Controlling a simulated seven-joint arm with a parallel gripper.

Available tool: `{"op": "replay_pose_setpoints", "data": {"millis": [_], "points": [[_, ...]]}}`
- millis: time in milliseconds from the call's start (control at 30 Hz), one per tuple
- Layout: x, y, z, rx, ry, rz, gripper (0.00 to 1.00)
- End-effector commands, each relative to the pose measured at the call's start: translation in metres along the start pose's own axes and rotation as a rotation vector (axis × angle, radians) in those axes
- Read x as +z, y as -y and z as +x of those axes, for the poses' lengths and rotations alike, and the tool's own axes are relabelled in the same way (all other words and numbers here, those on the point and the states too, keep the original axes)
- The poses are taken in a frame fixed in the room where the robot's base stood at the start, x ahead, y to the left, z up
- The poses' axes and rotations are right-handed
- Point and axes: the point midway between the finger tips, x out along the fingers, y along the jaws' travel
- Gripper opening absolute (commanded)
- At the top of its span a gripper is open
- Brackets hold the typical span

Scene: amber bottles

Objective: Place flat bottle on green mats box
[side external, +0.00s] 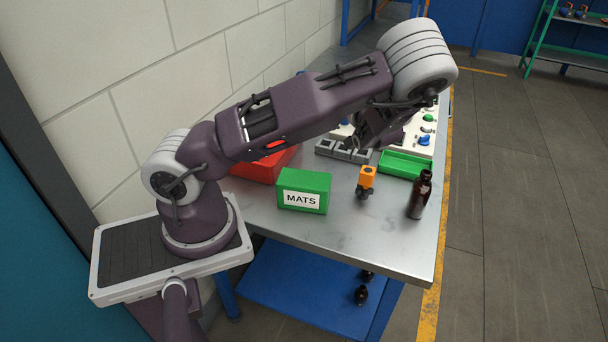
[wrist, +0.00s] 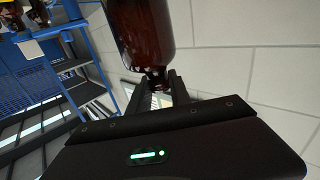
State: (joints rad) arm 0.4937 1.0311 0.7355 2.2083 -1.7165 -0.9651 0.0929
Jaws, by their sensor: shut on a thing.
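A green box labelled MATS (side external: 304,191) stands on the metal table in the side view. My gripper (wrist: 160,88) is shut on an amber bottle (wrist: 145,35) in the wrist view. The fingers are at its narrow neck, with the brown glass body beyond them at the top of the picture. I cannot tell from this angle whether the held bottle is flat. In the side view my arm hides the gripper and the held bottle. Another dark amber bottle (side external: 420,197) stands upright near the table's right edge.
An orange-topped object with a dark base (side external: 367,180) stands between the box and the standing bottle. A green tray (side external: 405,165), a red bin (side external: 262,168) and a grey rack (side external: 340,152) are behind. The table front is clear. Small bottles (side external: 361,295) are on the blue lower shelf.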

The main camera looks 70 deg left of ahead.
Motion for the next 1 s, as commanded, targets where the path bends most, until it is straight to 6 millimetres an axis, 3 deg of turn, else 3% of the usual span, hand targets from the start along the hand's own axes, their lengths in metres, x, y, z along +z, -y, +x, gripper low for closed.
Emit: {"op": "replay_pose_setpoints", "data": {"millis": [33,100,200,300,367,800,1000], "points": [[-0.007,0.017,-0.026,-0.006,0.000,0.005,0.00],[-0.016,0.043,-0.052,-0.028,0.000,0.011,0.00],[-0.025,0.074,-0.075,-0.054,-0.001,0.019,0.00],[-0.030,0.093,-0.086,-0.070,-0.003,0.025,0.00],[-0.027,0.098,-0.089,-0.075,-0.005,0.029,0.00],[0.061,0.102,-0.089,-0.078,-0.007,0.027,0.00],[0.068,0.102,-0.089,-0.078,-0.003,0.024,0.00]]}}
